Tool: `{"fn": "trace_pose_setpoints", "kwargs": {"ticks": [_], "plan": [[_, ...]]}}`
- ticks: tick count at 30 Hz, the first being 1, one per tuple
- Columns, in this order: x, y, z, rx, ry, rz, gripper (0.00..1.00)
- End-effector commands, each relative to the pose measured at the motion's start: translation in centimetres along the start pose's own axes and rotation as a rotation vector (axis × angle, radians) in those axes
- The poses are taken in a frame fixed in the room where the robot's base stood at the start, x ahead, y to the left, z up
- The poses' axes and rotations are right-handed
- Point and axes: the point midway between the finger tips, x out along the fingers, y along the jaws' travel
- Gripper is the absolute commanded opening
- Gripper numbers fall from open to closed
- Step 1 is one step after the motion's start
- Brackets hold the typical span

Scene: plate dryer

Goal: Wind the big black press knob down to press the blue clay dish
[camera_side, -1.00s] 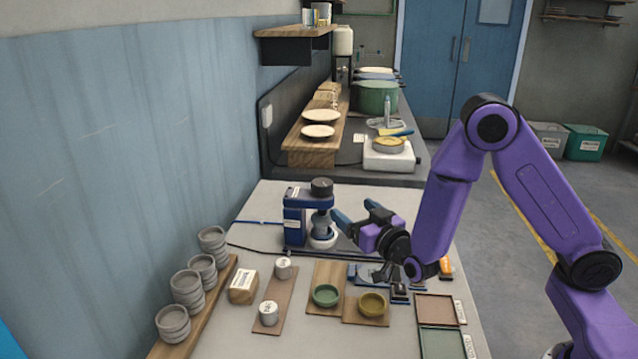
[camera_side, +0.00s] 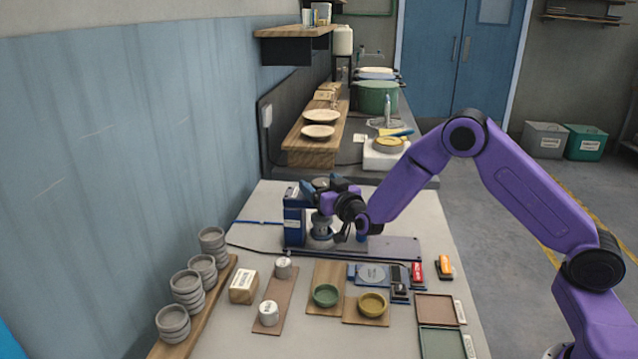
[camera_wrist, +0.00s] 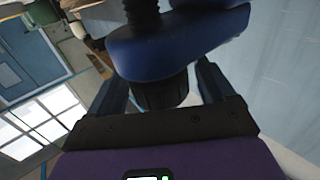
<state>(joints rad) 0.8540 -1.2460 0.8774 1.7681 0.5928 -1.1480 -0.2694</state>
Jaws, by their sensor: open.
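The blue press (camera_side: 294,222) stands upright at the back left of the table. In the side view its black knob (camera_side: 321,182) is partly hidden by my gripper (camera_side: 318,188), which is at the top of the press. In the wrist view my gripper (camera_wrist: 163,90) is open, with one finger on each side of the dark round knob (camera_wrist: 162,95). I cannot tell whether the fingers touch it. The blue press arm (camera_wrist: 180,43) also shows there. Below the press head is a pale round base (camera_side: 320,243). I cannot make out the blue clay dish on it.
A green dish (camera_side: 325,295) and an olive dish (camera_side: 372,304) sit on boards in front. Stacked grey cups (camera_side: 187,290) line the left edge. A grey plate (camera_side: 400,246) lies right of the press, under my arm. A red item (camera_side: 417,271) is at the right.

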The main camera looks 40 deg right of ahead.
Motion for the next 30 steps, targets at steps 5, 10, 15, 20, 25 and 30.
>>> {"fn": "trace_pose_setpoints", "kwargs": {"ticks": [5, 10, 15, 20, 25, 30], "plan": [[1.17, 0.02, -0.02, 0.001, 0.0, 0.0, 0.82], [1.45, 0.01, -0.03, 0.0, 0.001, 0.0, 0.82], [1.43, 0.0, -0.04, 0.0, 0.001, 0.0, 0.82], [1.41, -0.01, -0.04, 0.0, 0.001, 0.0, 0.34], [1.4, -0.03, -0.04, 0.0, 0.001, 0.002, 0.31], [1.37, -0.11, -0.03, 0.0, 0.0, 0.031, 0.31]]}}
